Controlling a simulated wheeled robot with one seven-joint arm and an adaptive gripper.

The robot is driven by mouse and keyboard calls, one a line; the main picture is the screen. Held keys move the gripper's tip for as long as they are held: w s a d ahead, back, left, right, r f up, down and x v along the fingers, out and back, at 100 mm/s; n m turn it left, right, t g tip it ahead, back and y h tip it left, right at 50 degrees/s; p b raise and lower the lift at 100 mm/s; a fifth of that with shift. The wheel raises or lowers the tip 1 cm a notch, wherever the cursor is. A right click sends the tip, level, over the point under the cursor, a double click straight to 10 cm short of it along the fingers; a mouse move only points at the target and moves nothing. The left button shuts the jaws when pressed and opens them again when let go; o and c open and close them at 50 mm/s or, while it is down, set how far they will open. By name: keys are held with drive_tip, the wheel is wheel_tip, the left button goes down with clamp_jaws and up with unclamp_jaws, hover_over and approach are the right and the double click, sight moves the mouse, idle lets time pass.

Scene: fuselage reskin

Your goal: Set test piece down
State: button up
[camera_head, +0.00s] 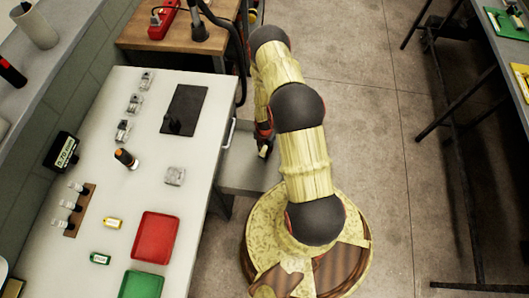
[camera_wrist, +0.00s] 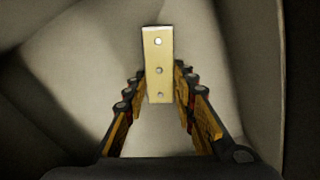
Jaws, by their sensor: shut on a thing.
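The test piece is a pale yellow strip (camera_wrist: 157,52) with several holes in a row, upright in the middle of the wrist view. My gripper (camera_wrist: 158,98) is shut on its lower part, one finger on each side. In the head view my gripper (camera_head: 265,143) hangs beside the right edge of the white bench, and a small pale end of the piece (camera_head: 263,152) shows at its tips. A low grey surface (camera_head: 240,178) is below it. I cannot tell whether the piece touches it.
The white bench (camera_head: 95,165) carries a red tray (camera_head: 156,238), a green tray (camera_head: 141,284), a dark mat (camera_head: 185,110), several small metal parts and a black display (camera_head: 62,150). A wooden table (camera_head: 150,35) stands behind. Open floor (camera_head: 375,110) lies to the right.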

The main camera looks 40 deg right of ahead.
sight(265, 150)
drive_tip(key=shift+w+d+f+b, duration=0.1)
drive_tip(key=shift+f+b, duration=0.7)
drive_tip(key=shift+f, duration=0.95)
drive_tip(key=o, duration=1.1)
drive_tip(key=shift+f, duration=0.1)
drive_tip(key=shift+o, duration=0.3)
